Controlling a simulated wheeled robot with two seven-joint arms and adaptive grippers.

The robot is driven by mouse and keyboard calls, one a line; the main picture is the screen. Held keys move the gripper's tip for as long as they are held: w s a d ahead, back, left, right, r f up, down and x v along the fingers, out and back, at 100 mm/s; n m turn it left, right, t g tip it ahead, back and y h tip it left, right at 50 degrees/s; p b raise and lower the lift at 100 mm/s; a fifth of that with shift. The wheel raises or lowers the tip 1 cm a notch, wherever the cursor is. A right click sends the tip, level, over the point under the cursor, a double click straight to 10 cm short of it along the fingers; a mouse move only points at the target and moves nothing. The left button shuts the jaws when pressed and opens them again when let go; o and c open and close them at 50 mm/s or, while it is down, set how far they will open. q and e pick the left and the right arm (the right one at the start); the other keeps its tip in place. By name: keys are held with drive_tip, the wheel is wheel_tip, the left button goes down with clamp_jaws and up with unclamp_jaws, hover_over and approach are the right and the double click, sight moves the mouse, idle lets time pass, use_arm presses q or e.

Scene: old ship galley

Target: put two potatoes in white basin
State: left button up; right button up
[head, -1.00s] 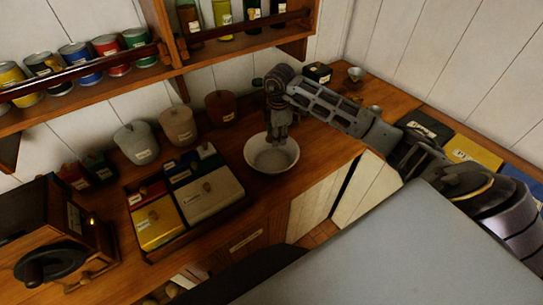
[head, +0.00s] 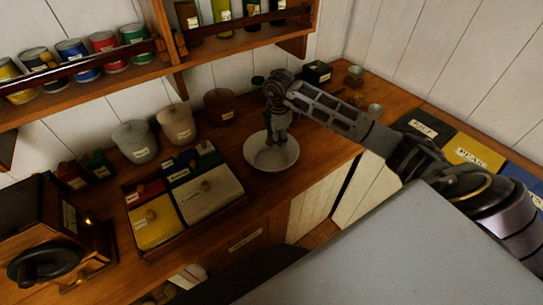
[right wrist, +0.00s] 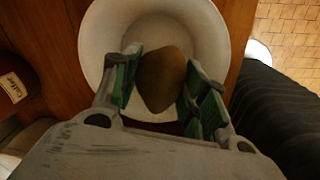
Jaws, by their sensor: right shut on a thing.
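The white basin (head: 284,161) stands upright on the wooden counter, and it fills the upper middle of the right wrist view (right wrist: 97,45). My right gripper (head: 275,143) points down over the basin, with its fingertips at about the rim's level or lower. In the right wrist view its green-padded fingers (right wrist: 163,85) are shut on a brown potato (right wrist: 163,72), seen against the basin's inside. The potato and gripper hide part of the basin floor, and I see no other potato in it. I cannot tell whether the held potato touches the basin. My left gripper is out of view.
A compartment box with coloured lids (head: 205,194) stands left of the basin. Lidded canisters (head: 176,124) line the wall behind. A wooden grinder (head: 50,225) is at the far left. A shelf with tins (head: 104,47) hangs above. The counter's front edge is close before the basin.

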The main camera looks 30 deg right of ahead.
drive_tip(key=shift+f+b, duration=0.85)
drive_tip(key=shift+f, duration=0.75)
drive_tip(key=o, duration=1.1)
drive_tip(key=shift+o, duration=0.2)
drive_tip(key=shift+s+r, duration=0.15)
drive_tip(key=shift+r, duration=2.85)
drive_tip(key=shift+s+r, duration=0.15)
drive_tip(key=shift+r, duration=2.85)
drive_tip(key=shift+s+f, duration=0.1)
